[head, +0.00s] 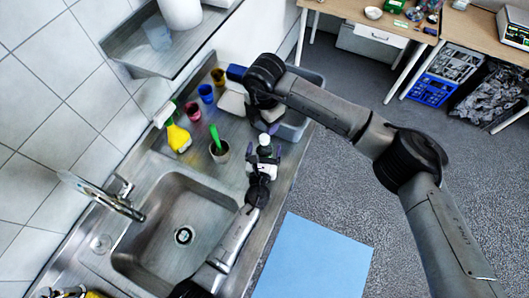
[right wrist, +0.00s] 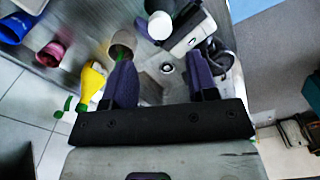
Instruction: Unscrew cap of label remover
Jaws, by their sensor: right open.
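The label remover is a small white bottle with a white cap (head: 264,139), upright over the right part of the steel counter in the head view. My left gripper (head: 263,160) has its fingers around the bottle body and appears shut on it. My right gripper (head: 264,124) is just above the cap, pointing down, open and empty. In the right wrist view its two purple fingers (right wrist: 161,62) are apart, and the white cap (right wrist: 160,26) lies beyond the fingertips, not between them. The bottle body is mostly hidden by the left gripper.
The sink (head: 150,265) is in front. A grey bin (head: 297,128) stands behind right.

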